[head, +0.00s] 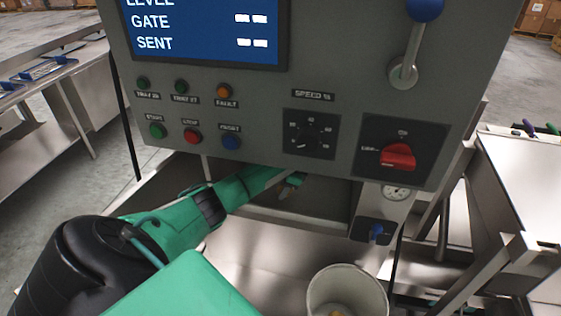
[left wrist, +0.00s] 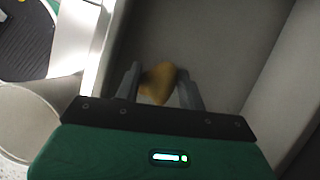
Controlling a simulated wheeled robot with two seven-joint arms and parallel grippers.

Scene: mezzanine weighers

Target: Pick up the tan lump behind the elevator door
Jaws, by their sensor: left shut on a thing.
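The tan lump (left wrist: 157,82) shows in the left wrist view between the two grey fingers of my left gripper (left wrist: 160,88). The fingers are shut on it, inside a grey metal recess. In the head view my left gripper (head: 291,181) reaches into the dark opening under the control panel, and is small and partly hidden there. I cannot make out an elevator door clearly. My right gripper is not in view.
The grey control panel (head: 262,112) with its buttons and red switch overhangs the opening closely. A white bucket (head: 346,283) stands below at the front, with something yellowish in it. Metal frames and a bench (head: 527,180) stand at the right.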

